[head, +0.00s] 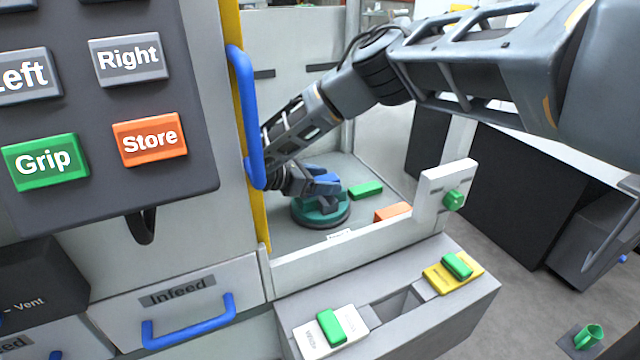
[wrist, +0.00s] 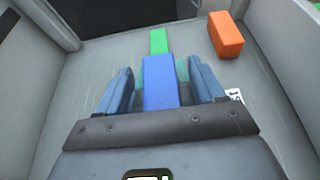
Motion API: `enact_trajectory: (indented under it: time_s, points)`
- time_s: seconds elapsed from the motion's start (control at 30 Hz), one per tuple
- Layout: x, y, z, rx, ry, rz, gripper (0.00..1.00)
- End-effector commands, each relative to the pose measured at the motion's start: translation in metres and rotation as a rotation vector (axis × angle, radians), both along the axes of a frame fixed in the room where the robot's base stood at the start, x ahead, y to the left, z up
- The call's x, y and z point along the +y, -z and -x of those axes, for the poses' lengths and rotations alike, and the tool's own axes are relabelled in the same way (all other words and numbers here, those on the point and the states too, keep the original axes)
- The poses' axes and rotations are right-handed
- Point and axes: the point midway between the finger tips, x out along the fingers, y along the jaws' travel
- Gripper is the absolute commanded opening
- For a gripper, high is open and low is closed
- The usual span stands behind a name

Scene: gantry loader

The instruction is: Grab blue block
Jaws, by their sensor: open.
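The blue block (wrist: 160,84) lies between the two fingers of my gripper (wrist: 161,76) in the wrist view, with visible gaps on both sides. My gripper is open and does not hold it. In the head view my gripper (head: 316,185) is low inside the bay, over a round teal turntable (head: 322,216) with a dark base. The fingers and wrist partly hide the block there. Some of the teal surface (wrist: 150,72) shows around the block in the wrist view.
A green block (wrist: 158,41) lies just beyond the blue one, and an orange block (wrist: 226,35) lies to the right. The bay has pale walls and a front lip (head: 350,250). A blue door handle (head: 246,120) stands left of my arm.

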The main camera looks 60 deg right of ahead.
Motion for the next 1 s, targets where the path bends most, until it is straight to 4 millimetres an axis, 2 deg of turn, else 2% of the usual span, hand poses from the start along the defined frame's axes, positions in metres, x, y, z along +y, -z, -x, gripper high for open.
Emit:
enact_trajectory:
  time_s: [0.13,0.73,1.0]
  points:
    - [0.0003,0.0003,-0.0003,-0.001,0.000,-0.001,0.68]
    - [0.0006,0.0001,-0.0004,-0.001,0.000,-0.001,0.11]
    - [0.0007,-0.0008,-0.0007,-0.001,0.000,-0.001,0.10]
